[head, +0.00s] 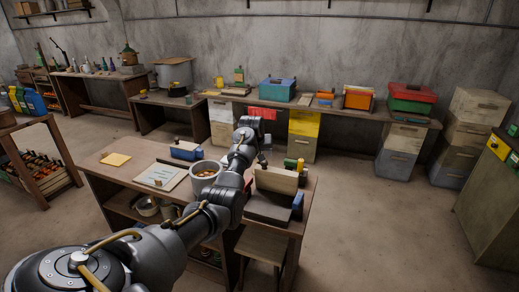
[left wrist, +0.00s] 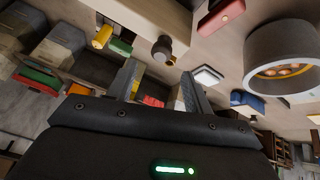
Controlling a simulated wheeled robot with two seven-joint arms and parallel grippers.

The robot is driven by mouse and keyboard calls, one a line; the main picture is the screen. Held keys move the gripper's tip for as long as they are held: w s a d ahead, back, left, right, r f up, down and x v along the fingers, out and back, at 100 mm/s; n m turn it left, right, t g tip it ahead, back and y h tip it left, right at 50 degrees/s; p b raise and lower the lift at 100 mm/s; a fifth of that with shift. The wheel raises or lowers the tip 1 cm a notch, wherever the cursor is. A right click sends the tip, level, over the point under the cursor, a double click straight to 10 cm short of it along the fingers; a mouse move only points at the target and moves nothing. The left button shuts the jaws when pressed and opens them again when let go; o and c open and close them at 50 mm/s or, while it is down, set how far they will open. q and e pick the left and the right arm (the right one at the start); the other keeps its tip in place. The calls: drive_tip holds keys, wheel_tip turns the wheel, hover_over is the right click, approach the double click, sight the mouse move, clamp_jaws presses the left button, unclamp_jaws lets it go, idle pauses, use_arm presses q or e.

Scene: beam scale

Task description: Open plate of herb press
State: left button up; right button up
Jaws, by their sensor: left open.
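The herb press seems to be the dark base (head: 268,207) with a pale wooden plate (head: 276,180) standing tilted up at its back, on the near table. In the left wrist view a pale wooden board (left wrist: 150,15), likely this plate, carries a dark round knob (left wrist: 162,48). My left gripper (left wrist: 158,85) is open and empty, its two fingers pointing toward the knob. The knob is in line with the gap, apparently beyond the fingertips. In the head view my left arm reaches over the table and hides part of the press area. My right gripper is out of view.
Floor to the right is clear.

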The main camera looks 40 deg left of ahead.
use_arm(q)
drive_tip(key=v, duration=0.4)
drive_tip(key=shift+s+r+b, duration=0.1)
drive_tip(key=shift+b, duration=0.25)
